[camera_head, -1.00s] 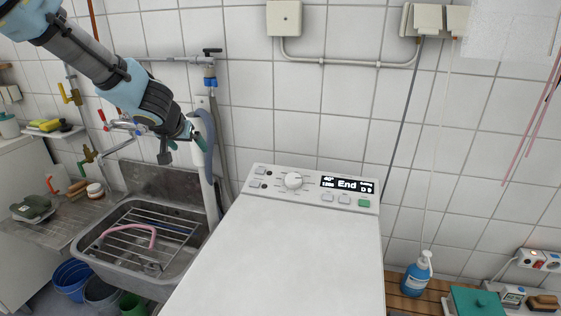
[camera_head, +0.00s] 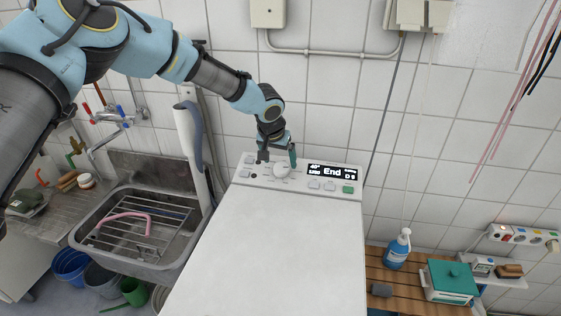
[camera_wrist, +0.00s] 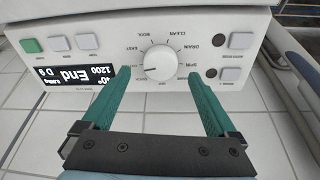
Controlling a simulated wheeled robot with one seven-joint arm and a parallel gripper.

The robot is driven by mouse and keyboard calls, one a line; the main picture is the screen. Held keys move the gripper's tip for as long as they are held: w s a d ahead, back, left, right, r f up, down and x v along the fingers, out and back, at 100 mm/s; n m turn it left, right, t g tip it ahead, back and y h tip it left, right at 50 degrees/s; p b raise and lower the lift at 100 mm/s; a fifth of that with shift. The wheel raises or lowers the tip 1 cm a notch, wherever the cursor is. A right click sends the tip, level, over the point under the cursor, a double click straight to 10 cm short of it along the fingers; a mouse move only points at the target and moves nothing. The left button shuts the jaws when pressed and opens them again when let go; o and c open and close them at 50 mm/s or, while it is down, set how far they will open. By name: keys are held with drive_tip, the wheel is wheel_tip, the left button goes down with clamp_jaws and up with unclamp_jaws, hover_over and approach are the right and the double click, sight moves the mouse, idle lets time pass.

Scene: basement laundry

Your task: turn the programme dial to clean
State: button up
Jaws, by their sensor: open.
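The white programme dial (camera_head: 282,171) sits on the control panel (camera_head: 245,180) of the white top-loading washer. The panel is upside down there. The dial's mark seems to point toward the lower left, near EASY and OFF, away from CLEAN. My gripper (camera_wrist: 159,75) is open, its teal fingers apart on either side of the dial. In the head view my gripper (camera_head: 277,157) is over the panel's back edge. I cannot tell whether it touches the dial.
The display (camera_head: 332,171) reads "End", with a green button (camera_head: 349,189) and several grey buttons beside it. A steel sink (camera_head: 140,232) with a rack stands left. A pipe and hose (camera_head: 188,135) rise between sink and washer. A blue bottle (camera_head: 396,252) stands right.

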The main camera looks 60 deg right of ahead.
sight(281, 166)
drive_tip(key=shift+p+x, duration=0.35)
drive_tip(key=shift+x, duration=1.25)
drive_tip(key=c, duration=1.4)
